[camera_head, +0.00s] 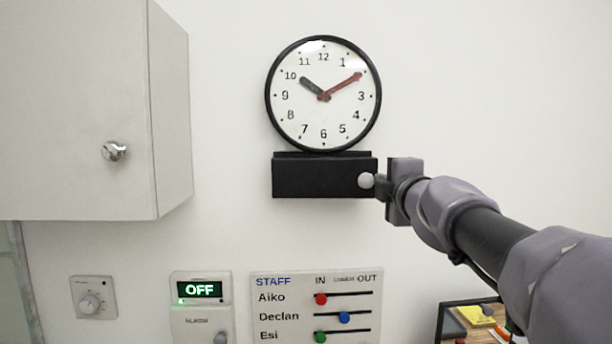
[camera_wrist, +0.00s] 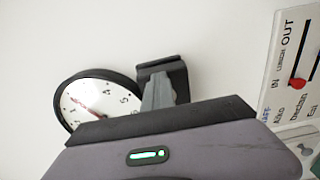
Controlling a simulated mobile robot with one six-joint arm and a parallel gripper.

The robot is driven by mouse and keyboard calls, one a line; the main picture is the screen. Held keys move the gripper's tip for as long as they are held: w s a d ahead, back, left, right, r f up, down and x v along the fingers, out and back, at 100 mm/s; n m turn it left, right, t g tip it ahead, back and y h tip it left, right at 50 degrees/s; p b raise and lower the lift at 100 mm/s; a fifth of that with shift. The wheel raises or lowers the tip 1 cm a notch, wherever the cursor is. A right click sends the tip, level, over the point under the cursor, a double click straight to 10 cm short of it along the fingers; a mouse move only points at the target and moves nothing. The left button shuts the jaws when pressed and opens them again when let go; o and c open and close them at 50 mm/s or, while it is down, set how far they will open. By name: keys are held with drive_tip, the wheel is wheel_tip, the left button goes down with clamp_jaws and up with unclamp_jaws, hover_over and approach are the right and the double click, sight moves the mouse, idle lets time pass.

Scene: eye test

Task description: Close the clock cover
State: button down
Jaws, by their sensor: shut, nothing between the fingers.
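The round clock (camera_head: 334,112) hangs on the wall with a black rim and a white face. Its dark and red hands show. Just below it is a black box-like piece (camera_head: 310,177), with a pale round knob (camera_head: 366,181) at its right end. I cannot tell for sure whether this piece is the clock cover. My gripper (camera_head: 381,187) is shut and empty, right beside the knob; whether it touches is unclear. In the wrist view the clock (camera_wrist: 90,105) appears turned sideways, and my fingers (camera_wrist: 158,92) overlap the black piece (camera_wrist: 165,66).
A white wall cabinet (camera_head: 75,110) with a round knob stands out at the left. Below are a dial (camera_head: 93,297), a box reading OFF (camera_head: 201,289) and a staff board (camera_head: 300,296) with coloured sliders. A dark-framed board (camera_head: 450,325) is at the lower right. The upper right wall is bare.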

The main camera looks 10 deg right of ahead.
drive_tip(key=shift+w+d+n+y+p, duration=0.25)
drive_tip(key=shift+w+n+y+p, duration=0.35)
drive_tip(key=shift+w+y, duration=0.3)
